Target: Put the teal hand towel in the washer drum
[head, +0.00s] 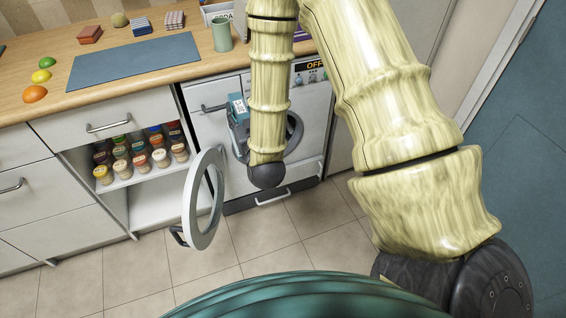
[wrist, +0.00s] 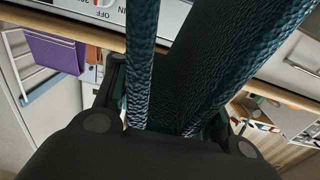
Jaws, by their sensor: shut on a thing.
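The dark teal hand towel (wrist: 220,75) fills the middle of the wrist view as textured folds. My gripper (wrist: 170,115) is shut on it, with black fingers on both sides. In the head view my arm hides most of the gripper area, and I cannot clearly make out the towel there. The white washer (head: 211,122) stands under the counter. Its round door (head: 193,198) is swung wide open to the left. The drum opening (head: 297,128) shows only partly to the right of my arm; its inside is mostly hidden.
An open shelf of spice jars (head: 140,160) is left of the washer. The wooden counter (head: 50,105) holds a blue mat (head: 135,61), fruit, a green cup (head: 221,35) and folded cloths. A purple cloth (wrist: 55,52) hangs on a rail. Tiled floor (head: 130,265) is clear before the door.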

